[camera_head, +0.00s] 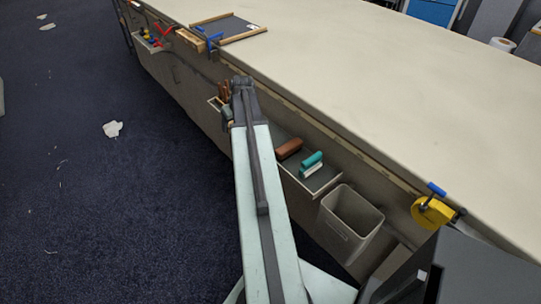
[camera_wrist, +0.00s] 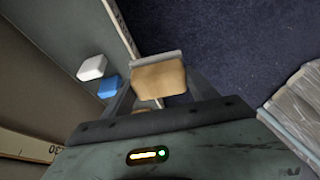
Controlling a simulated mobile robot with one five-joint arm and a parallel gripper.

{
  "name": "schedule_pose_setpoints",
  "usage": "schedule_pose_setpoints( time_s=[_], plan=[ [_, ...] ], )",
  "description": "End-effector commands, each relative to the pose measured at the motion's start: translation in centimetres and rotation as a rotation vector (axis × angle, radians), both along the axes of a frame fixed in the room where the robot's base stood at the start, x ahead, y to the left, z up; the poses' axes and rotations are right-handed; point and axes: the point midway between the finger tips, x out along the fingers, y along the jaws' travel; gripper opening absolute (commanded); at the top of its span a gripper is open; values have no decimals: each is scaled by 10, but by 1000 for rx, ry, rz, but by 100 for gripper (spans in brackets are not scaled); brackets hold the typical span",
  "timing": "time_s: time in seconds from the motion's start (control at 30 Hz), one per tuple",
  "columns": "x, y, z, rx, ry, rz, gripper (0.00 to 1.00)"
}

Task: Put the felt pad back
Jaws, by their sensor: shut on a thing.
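In the wrist view my gripper (camera_wrist: 157,88) is shut on a tan block with a grey layer along its far edge (camera_wrist: 158,78), which I take to be the felt pad. In the head view my gripper (camera_head: 243,82) is at the far end of my arm, beside the table's side panel. The held block cannot be made out there. A white block (camera_wrist: 92,67) and a blue block (camera_wrist: 110,87) lie on a grey surface left of the gripper in the wrist view.
A side shelf (camera_head: 318,183) carries a brown block (camera_head: 288,148) and a teal-and-white piece (camera_head: 312,164). A grey bin (camera_head: 350,222) hangs beside it. Brown and green items (camera_head: 224,92) sit near my gripper. A framed dark board (camera_head: 229,27) lies on the mostly bare tabletop (camera_head: 400,90).

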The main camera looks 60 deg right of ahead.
Motion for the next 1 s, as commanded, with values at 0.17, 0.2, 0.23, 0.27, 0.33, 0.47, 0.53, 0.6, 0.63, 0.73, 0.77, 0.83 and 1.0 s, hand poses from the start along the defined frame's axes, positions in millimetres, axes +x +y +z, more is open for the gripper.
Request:
schedule_pose_setpoints(
  time_s=[0.17, 0.2, 0.23, 0.27, 0.33, 0.47, 0.53, 0.6, 0.63, 0.73, 0.77, 0.83, 1.0],
  plan=[
    [7, 2, -5, -1, 0, 57, 35],
    [4, 1, -5, -1, 0, 55, 35],
    [1, 0, -5, -1, 0, 54, 35],
    [-3, -3, -6, -1, 0, 53, 35],
    [-18, -11, -8, -1, 0, 50, 35],
    [-46, -27, -11, -1, 0, 49, 35],
    [-59, -35, -12, -1, 1, 49, 35],
    [-72, -42, -14, -1, 1, 50, 35],
    [-78, -46, -14, -1, 1, 49, 35],
    [-97, -57, -16, -1, 0, 49, 35],
    [-103, -61, -17, -1, 0, 49, 35],
    [-116, -68, -18, -1, 1, 50, 35],
    [-131, -77, -19, -1, 1, 53, 35]
  ],
)
